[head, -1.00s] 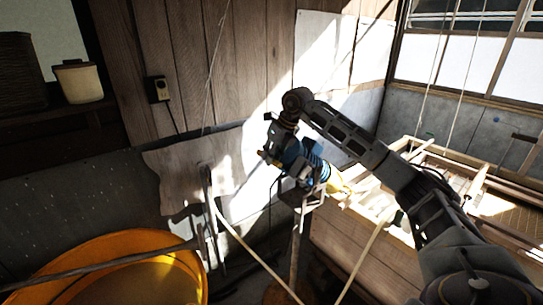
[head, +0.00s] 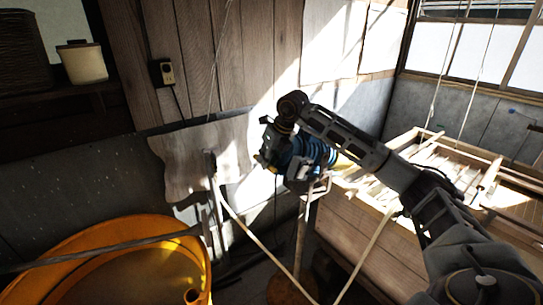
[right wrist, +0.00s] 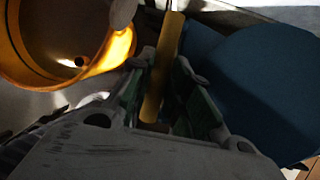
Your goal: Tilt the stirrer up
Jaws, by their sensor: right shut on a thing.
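The stirrer (head: 315,151) is a blue, ribbed body near the middle of the head view, by the top of a thin stand. In the right wrist view its blue body (right wrist: 262,90) fills the right side, beside a yellow bar (right wrist: 163,65). My right gripper (right wrist: 158,98) is shut on this yellow bar, which runs between its fingers. In the head view my right gripper (head: 272,155) is at the left end of the blue body, its fingertips hard to make out. My left gripper is out of view.
A large orange tub (head: 110,228) stands at lower left, with a grey rod (head: 100,250) across it. A wooden frame (head: 430,165) with cords above lies at right. A shelf with a pale bin (head: 83,63) is at upper left.

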